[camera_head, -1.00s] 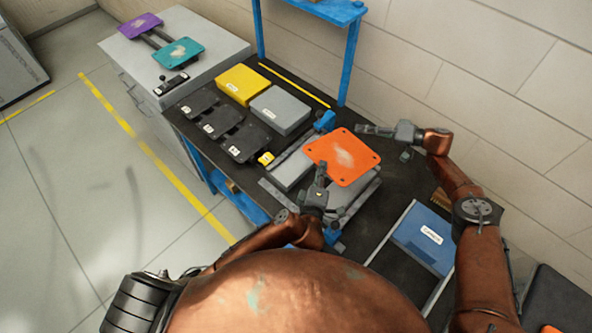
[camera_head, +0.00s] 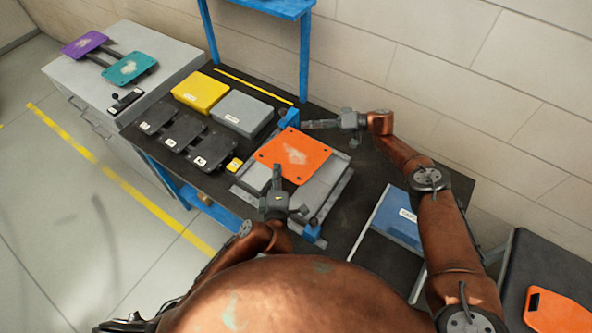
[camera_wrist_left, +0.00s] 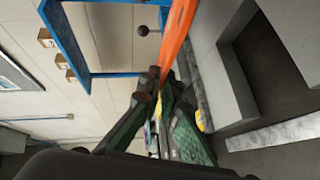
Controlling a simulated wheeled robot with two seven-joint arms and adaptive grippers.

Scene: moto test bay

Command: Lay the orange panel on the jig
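The orange panel (camera_head: 293,157), with dark corner holes and a pale worn patch, is above the grey jig (camera_head: 328,187) and hides much of it. Whether they touch is unclear. My left gripper (camera_head: 276,172) is at the panel's near edge. In the left wrist view the panel (camera_wrist_left: 178,35) shows nearly edge-on, its end between the closed fingertips (camera_wrist_left: 157,82); a grey block, seemingly part of the jig (camera_wrist_left: 232,75), lies beside it. My right gripper (camera_head: 308,124) points left beyond the panel's far edge, seemingly apart from it; its finger opening is unclear.
Left of the jig are a yellow box (camera_head: 200,91), a grey box (camera_head: 243,112) and dark plates (camera_head: 182,133). A blue bin (camera_head: 395,217) lies right. Purple (camera_head: 85,43) and teal (camera_head: 130,68) panels rest on a grey cabinet (camera_head: 62,82). A blue post (camera_head: 304,60) rises behind.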

